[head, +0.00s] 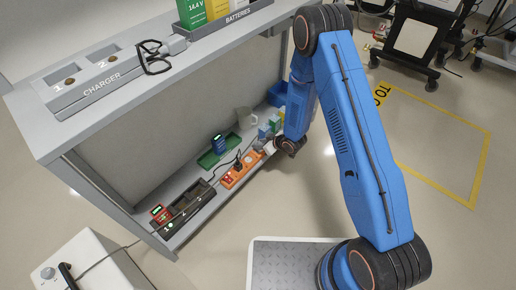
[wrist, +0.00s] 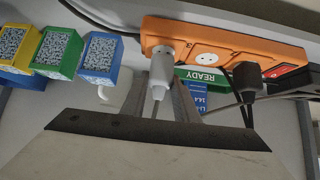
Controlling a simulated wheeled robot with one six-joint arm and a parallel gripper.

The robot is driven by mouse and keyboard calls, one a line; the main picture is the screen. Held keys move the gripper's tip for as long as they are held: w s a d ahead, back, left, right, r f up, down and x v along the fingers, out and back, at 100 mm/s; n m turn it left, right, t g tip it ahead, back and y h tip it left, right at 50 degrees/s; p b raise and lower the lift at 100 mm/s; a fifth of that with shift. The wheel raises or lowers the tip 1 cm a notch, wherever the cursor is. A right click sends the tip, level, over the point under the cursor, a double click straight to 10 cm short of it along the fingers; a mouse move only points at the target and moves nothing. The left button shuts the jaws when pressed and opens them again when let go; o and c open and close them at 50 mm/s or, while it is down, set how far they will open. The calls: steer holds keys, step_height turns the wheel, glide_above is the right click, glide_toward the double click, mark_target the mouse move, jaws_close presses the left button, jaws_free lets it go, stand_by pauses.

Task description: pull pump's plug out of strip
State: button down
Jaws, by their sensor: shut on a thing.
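The orange power strip (head: 241,170) lies on the lower shelf in the head view and spans the top of the wrist view (wrist: 220,38). A pale grey plug (wrist: 160,66) is at its left socket, with its cord running down between my fingers. My gripper (wrist: 162,92) is shut on this plug, close to the strip; it also shows in the head view (head: 268,148). I cannot tell whether the plug's pins are fully seated. A black plug (wrist: 246,80) sits in the strip further right, with a bare socket between the two. Which plug is the pump's is not marked.
Beside the strip are a green tray (head: 208,160) with a blue device, a dark holder (head: 187,214) and small coloured boxes (wrist: 57,52). The upper shelf with the charger (head: 105,85) overhangs the lower shelf.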

steer(key=shift+r, duration=1.9)
